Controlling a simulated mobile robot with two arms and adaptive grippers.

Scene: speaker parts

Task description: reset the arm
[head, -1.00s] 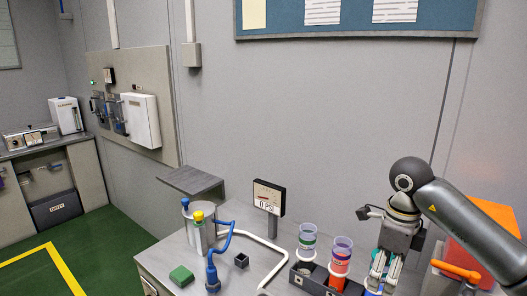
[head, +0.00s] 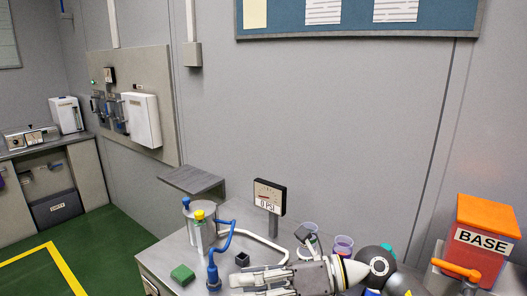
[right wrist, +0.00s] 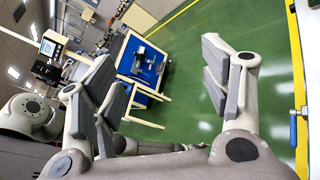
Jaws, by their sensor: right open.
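My right arm comes in from the lower right of the head view and lies low across the workbench (head: 165,258). My right gripper (head: 248,279) points left there, in front of the blue-hosed device. In the right wrist view the gripper (right wrist: 160,88) has its two grey-padded fingers wide apart, with nothing between them. Behind them are green floor and a distant blue-topped table (right wrist: 142,62). My left gripper is not in view.
The orange BASE container (head: 486,222) is at right. Cups (head: 343,242) behind my arm are partly hidden.

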